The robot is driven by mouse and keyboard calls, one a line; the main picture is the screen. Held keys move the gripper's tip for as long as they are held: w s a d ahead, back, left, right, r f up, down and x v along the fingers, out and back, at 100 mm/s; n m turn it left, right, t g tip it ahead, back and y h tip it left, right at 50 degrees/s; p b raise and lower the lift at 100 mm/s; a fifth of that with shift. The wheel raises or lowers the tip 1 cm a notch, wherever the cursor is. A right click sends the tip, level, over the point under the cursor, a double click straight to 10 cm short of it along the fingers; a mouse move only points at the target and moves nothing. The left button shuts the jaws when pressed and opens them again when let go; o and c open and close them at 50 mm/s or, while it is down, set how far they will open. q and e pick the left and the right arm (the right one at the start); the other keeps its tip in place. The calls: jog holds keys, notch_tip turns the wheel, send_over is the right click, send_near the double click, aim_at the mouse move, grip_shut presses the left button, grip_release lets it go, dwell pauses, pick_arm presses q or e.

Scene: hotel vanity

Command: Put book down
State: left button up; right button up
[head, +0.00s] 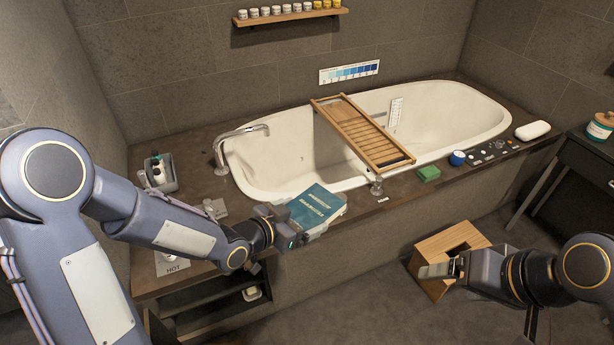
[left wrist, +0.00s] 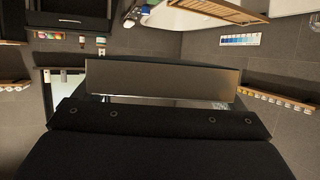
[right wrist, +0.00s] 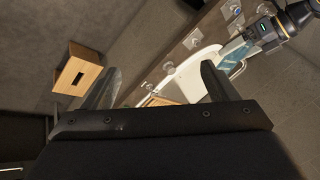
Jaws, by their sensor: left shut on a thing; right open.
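The teal book (head: 318,206) is at the front edge of the dark tub surround (head: 350,200), its titled cover facing up. My left gripper (head: 286,226) is shut on its near left side. I cannot tell whether the book touches the surround. The book also shows in the right wrist view (right wrist: 236,66). In the left wrist view a flat grey slab (left wrist: 160,80), likely the book's edge, fills the space before the gripper. My right gripper (head: 440,270) is open and empty, low in front of the tub near a wooden stool; its two fingers also show apart in the right wrist view (right wrist: 157,88).
A wooden bath tray (head: 362,130) lies across the white tub (head: 270,155). A green block (head: 429,173), a blue cup (head: 457,158) and several small items line the surround at right. The wooden stool (head: 425,249) stands on the floor. An open shelf (head: 200,318) is below left.

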jog(key=o, duration=0.4)
jog(key=w+r, duration=0.1)
jog(key=w, duration=0.2)
jog(key=w+a+r+g, duration=0.1)
jog(key=w, duration=0.2)
jog(key=w+a+r+m+g, duration=0.1)
jog(key=w+r, duration=0.1)
jog(key=w, duration=0.1)
jog(key=shift+a, duration=0.25)
jog(key=shift+c, duration=0.2)
jog(key=m+g+h, duration=0.3)
jog(key=m+h, duration=0.1)
send_over(313, 204)
notch_tip(313, 204, down, 4)
notch_tip(313, 204, down, 10)
jog(key=shift+f, duration=0.1)
pick_arm(q)
jog(key=shift+w+r, duration=0.1)
jog(key=shift+r, duration=0.1)
pick_arm(e)
jog(key=shift+f, duration=0.65)
